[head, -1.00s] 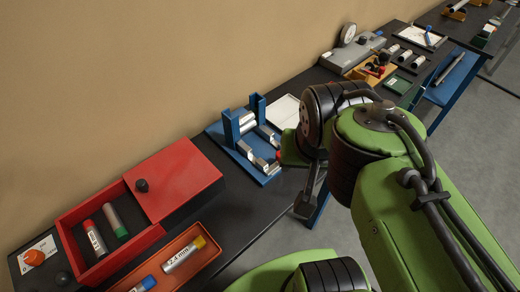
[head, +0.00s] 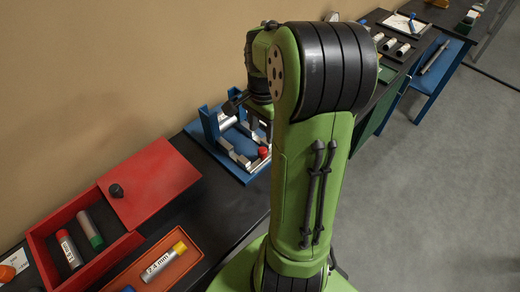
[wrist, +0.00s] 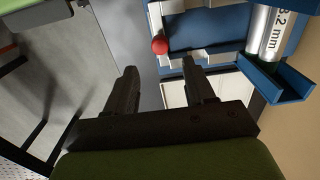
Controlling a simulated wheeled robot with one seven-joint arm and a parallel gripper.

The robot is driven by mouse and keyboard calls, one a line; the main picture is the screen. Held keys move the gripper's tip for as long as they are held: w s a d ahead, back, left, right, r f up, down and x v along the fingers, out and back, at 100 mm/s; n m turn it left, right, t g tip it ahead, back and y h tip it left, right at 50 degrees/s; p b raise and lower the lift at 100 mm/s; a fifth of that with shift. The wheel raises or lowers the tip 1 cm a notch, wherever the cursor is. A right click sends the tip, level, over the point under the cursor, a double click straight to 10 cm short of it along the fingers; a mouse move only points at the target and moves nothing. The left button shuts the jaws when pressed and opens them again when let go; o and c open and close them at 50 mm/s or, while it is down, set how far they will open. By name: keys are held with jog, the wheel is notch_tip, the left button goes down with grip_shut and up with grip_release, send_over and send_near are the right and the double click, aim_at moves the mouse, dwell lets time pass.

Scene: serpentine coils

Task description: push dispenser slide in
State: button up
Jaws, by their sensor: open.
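The blue dispenser (head: 207,124) stands on the dark bench, with two upright posts and a metal cylinder between them. In the wrist view, its cylinder (wrist: 263,42) is marked 3.2 mm, with a blue trough (wrist: 280,82) by its end. The slide's red knob (head: 264,152) sits at the dispenser's front edge. In the wrist view the knob (wrist: 159,45) shows beyond my fingertips, roughly between their lines, with no visible contact. My gripper (wrist: 160,78) is open and empty. In the head view my arm hides most of it. How far the slide stands out is unclear.
A red box (head: 92,262) with a partly open lid holds red-capped and green-capped cylinders. An orange tray (head: 196,262) with a yellow-capped cylinder lies in front. Other gear lies farther along the bench. Open grey floor (head: 440,190) is at right.

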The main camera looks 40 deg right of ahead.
aim_at(263, 150)
notch_tip(263, 150, down, 9)
jog(key=shift+f+b, duration=0.1)
jog(key=shift+b, duration=0.5)
grip_shut()
